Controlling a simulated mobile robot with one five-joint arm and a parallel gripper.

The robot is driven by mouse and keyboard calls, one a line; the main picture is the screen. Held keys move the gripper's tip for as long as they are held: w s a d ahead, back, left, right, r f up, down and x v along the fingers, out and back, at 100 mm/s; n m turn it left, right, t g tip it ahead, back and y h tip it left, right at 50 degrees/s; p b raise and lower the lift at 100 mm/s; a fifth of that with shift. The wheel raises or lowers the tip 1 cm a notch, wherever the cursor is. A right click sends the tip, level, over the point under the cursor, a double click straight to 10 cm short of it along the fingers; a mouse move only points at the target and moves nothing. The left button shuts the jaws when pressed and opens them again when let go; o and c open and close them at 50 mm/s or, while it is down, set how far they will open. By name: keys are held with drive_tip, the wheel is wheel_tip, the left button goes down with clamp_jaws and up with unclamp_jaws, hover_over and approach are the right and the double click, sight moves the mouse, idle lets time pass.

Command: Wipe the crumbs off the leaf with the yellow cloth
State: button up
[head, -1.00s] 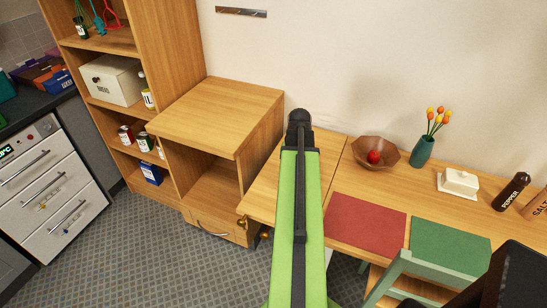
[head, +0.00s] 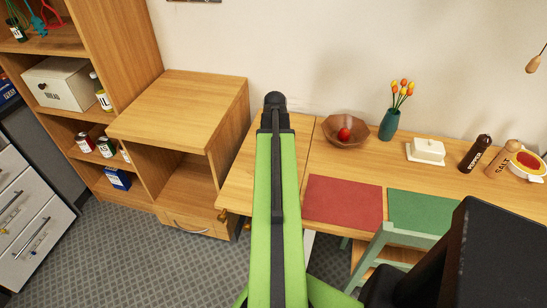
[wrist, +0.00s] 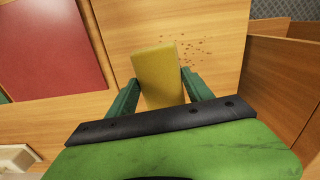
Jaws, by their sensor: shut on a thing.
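The yellow cloth (wrist: 157,58) shows in the wrist view as a flat yellow block between my gripper's (wrist: 159,78) two teal fingers, which are shut on it. Brown crumbs (wrist: 196,50) are scattered just right of its far end on the wooden leaf (wrist: 222,80). Whether the cloth touches the leaf is unclear. In the head view the leaf (head: 236,170) is the table's left end, left of a seam. There my green arm covers part of it, and my gripper, the cloth and the crumbs are hidden.
On the table right of the leaf are a red mat (head: 343,203), a green mat (head: 420,208), a wooden bowl (head: 345,135) with a red fruit, and a vase (head: 389,125). A green chair (head: 385,240) stands in front. A wooden cabinet (head: 185,110) stands left of the leaf.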

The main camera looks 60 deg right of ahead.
drive_tip(key=shift+s+f+b, duration=0.1)
drive_tip(key=shift+f+b, duration=2.6)
drive_tip(key=shift+f, duration=0.25)
drive_tip(key=shift+f+b, duration=1)
drive_tip(key=shift+r, duration=0.1)
